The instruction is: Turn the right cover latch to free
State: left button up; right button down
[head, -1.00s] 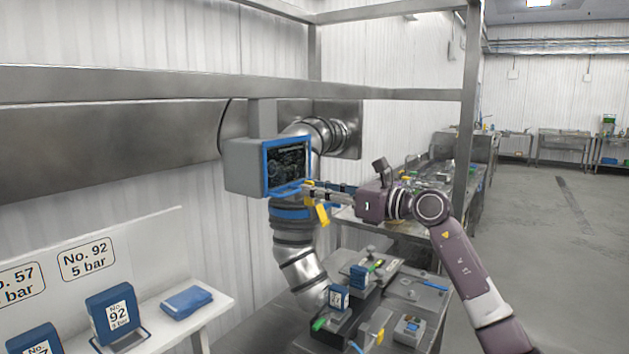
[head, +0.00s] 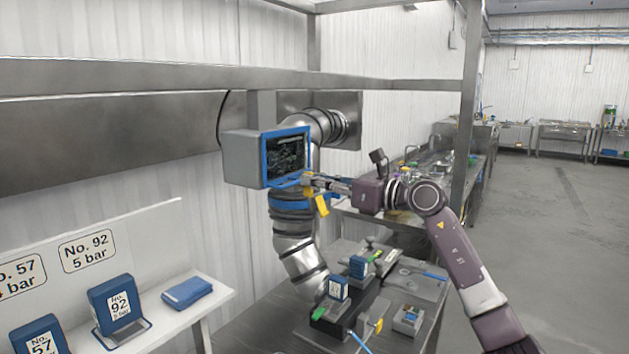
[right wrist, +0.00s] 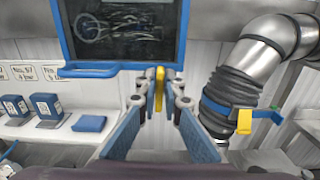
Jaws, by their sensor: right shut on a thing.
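The cover (head: 287,158) is a dark window in a blue frame on the front of a grey box; its lower part also fills the top of the right wrist view (right wrist: 125,25). A yellow latch (right wrist: 159,88) stands upright at the cover's lower right edge. My right gripper (head: 307,181) reaches in from the right to that lower corner. In the right wrist view its fingertips (right wrist: 159,92) are on both sides of the latch, shut on it. The fingers hide most of the latch in the head view. My left gripper is not in view.
A ribbed metal duct (head: 295,250) with a blue clamp band and yellow tab (head: 322,206) runs close below the gripper. A steel frame post (head: 465,110) stands behind my right arm. A bench (head: 425,285) with blue blocks lies below; a white shelf (head: 215,303) is at left.

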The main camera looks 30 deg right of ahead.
jog(key=shift+w+d+f+m+p, duration=0.1)
jog(key=shift+d+f+m+p, duration=0.15)
jog(key=shift+m+p, duration=2.1)
jog(key=shift+w+d+f+m+p, duration=0.15)
jog(key=shift+m+p, duration=0.95)
jog(key=shift+m, duration=2.4)
jog(key=shift+d+f+m+p, duration=0.3)
jog(key=shift+m+p, duration=1.45)
jog(key=shift+m, duration=1.2)
jog(key=c, duration=2.1)
grip_release()
jog(key=shift+d, duration=0.1)
